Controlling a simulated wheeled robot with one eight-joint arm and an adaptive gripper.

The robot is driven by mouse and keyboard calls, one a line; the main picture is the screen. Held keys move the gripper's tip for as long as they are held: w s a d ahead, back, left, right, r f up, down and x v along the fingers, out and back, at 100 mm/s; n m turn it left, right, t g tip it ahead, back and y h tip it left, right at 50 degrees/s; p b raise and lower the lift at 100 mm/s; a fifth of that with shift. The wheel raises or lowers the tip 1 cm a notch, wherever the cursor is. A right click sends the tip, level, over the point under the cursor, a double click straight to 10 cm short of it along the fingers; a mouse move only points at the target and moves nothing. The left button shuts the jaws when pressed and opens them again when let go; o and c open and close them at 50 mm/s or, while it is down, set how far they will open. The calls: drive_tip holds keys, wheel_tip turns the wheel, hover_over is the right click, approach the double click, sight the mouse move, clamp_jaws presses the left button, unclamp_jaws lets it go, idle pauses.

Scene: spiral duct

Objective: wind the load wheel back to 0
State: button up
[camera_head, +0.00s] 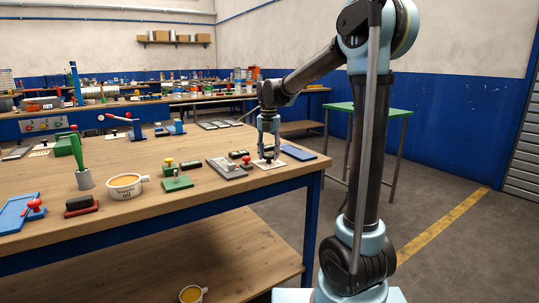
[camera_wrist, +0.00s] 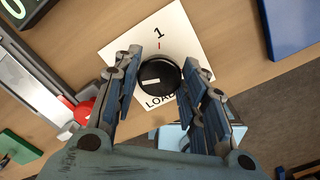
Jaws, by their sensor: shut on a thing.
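The load wheel is a black round knob (camera_wrist: 160,78) on a white card (camera_wrist: 117,46) in the wrist view. The card shows a "1" with a short red tick above the knob and the word LOAD, partly hidden, below it. A white bar on the knob's top lies left of its centre, pointing roughly left, away from the tick. My gripper (camera_wrist: 162,62) has its blue fingers on both sides of the knob, shut on it. In the head view my gripper (camera_head: 268,154) points down over the white card (camera_head: 272,165) near the table's right end; the knob is mostly hidden there.
A dark display with a green 0 (camera_wrist: 14,10) lies at the upper left of the wrist view. A red knob (camera_wrist: 84,111) is close to the left finger. A blue plate (camera_head: 297,152) lies right of the card. Several objects stand further left on the table (camera_head: 215,201).

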sight(269, 155)
drive_tip(key=o, duration=1.1)
drive_tip(key=shift+c, duration=0.2)
wheel_tip(269, 155, up, 12)
drive_tip(key=shift+d+f, duration=0.1)
